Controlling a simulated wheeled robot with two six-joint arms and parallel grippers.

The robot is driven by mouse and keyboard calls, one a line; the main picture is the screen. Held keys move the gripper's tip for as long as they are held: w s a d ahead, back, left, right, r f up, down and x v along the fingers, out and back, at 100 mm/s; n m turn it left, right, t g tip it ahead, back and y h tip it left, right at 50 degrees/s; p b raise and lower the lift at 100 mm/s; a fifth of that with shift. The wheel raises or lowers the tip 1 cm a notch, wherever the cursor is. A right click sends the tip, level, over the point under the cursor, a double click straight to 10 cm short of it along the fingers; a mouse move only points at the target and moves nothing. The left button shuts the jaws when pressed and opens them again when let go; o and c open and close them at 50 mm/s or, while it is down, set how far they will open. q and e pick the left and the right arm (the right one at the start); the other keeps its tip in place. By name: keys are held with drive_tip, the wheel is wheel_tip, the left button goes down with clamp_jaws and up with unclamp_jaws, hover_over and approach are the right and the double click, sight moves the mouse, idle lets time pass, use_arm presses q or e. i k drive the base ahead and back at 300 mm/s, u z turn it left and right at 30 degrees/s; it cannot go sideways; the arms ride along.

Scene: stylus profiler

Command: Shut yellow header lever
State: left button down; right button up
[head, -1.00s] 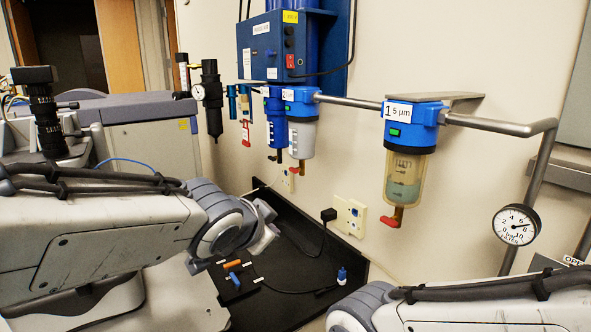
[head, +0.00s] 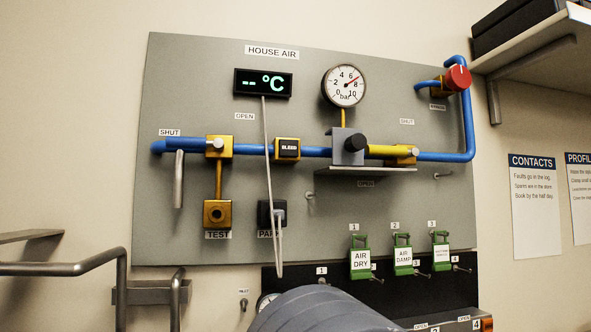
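The yellow header lever (head: 382,152) is on the grey HOUSE AIR panel. It appears as a yellow bar lying along the blue pipe, running left from a brass-coloured valve body (head: 402,161) toward the grey regulator. A SHUT label (head: 407,122) is above the valve and an OPEN label (head: 366,184) is below the lever, partly under a small ledge. Neither gripper shows in the head view. Only a grey rounded link of my arm shows at the bottom centre.
The regulator with a black knob (head: 357,143) and a thin ledge (head: 366,171) stand close to the lever. A red knob (head: 457,78) is at upper right. Green tagged lockouts (head: 360,243) hang below. A hanging cable (head: 268,170) and a grey handle (head: 179,180) are to the left.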

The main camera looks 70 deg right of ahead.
sight(371, 150)
drive_tip(key=z, duration=2.6)
drive_tip(key=i, duration=0.1)
drive_tip(key=u, duration=0.25)
drive_tip(key=k, duration=1.3)
drive_tip(key=z, duration=0.8)
drive_tip(key=i, duration=1.35)
drive_tip(key=u, duration=0.85)
